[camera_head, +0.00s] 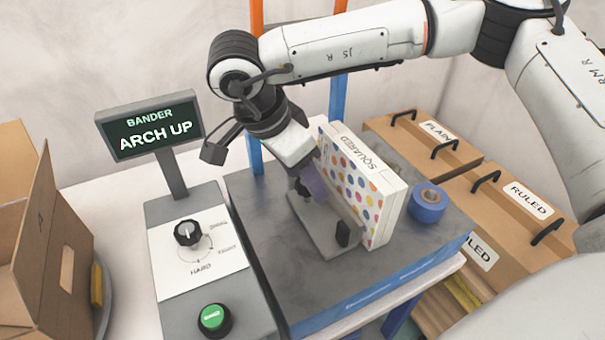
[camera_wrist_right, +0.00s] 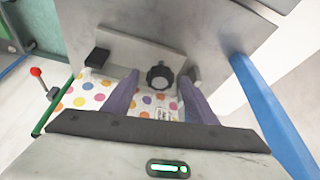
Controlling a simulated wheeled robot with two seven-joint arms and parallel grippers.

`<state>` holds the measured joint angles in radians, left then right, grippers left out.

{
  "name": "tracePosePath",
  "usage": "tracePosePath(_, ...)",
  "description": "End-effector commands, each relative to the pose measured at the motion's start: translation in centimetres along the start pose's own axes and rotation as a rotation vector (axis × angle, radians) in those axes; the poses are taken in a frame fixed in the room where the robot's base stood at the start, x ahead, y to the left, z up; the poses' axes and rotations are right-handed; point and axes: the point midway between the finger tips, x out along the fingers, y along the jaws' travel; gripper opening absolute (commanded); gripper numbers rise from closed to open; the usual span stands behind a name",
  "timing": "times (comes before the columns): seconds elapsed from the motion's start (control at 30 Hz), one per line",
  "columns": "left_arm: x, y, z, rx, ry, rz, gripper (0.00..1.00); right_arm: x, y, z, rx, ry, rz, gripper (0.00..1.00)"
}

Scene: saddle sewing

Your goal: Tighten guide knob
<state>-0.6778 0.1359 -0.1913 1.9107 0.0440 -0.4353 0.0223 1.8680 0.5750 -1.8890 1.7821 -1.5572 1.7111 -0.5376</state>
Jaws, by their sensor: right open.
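The guide knob is a black, lobed knob on the grey metal guide (camera_head: 325,232); it shows clearly in the right wrist view (camera_wrist_right: 160,76). In the head view a dark part at the guide's back end is partly covered by my gripper. My right gripper (camera_head: 314,190) reaches down from above at the guide. Its two purple fingers are open in the wrist view, with the knob between the fingertips; I cannot tell whether they touch it. A white box with coloured dots, marked SQUARED (camera_head: 362,190), stands upright beside the guide. My left gripper is not in view.
The bander panel (camera_head: 200,262) at left has a sign reading ARCH UP (camera_head: 155,132), a black dial (camera_head: 187,232) and a green button (camera_head: 214,318). Blue tape (camera_head: 427,205) lies right of the box.

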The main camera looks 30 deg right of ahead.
Motion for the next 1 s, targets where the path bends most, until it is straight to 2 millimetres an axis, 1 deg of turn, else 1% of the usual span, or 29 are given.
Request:
tracePosePath(0.03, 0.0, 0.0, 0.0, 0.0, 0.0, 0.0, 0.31, 0.0, 0.0, 0.0, 0.0, 0.0, 0.0, 0.52)
tracePosePath(0.07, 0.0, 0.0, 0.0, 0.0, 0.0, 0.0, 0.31, 0.0, 0.0, 0.0, 0.0, 0.0, 0.0, 0.49)
tracePosePath(0.2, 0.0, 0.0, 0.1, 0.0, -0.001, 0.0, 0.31, 0.0, 0.0, 0.0, 0.0, 0.0, 0.0, 0.25)
tracePosePath(0.3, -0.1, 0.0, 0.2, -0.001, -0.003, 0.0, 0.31, 0.0, 0.0, 0.0, 0.0, 0.0, 0.0, 0.11)
tracePosePath(0.43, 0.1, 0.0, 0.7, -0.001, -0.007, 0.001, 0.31, 0.2, -0.1, 0.1, 0.045, -0.002, 0.019, 0.11)
tracePosePath(0.53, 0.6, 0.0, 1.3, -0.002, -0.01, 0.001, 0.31, 0.3, -0.3, 0.2, 0.163, -0.003, 0.068, 0.11)
tracePosePath(0.7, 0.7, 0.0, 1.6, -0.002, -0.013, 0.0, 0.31, 0.1, -0.5, 0.0, 0.338, -0.002, 0.14, 0.11)
tracePosePath(0.8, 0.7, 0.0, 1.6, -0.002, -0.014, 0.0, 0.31, 0.0, -0.5, 0.0, 0.374, 0.0, 0.155, 0.11)
tracePosePath(1.0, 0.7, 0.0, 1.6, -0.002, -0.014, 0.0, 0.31, -0.1, -0.5, -0.1, 0.375, 0.0, 0.154, 0.11)
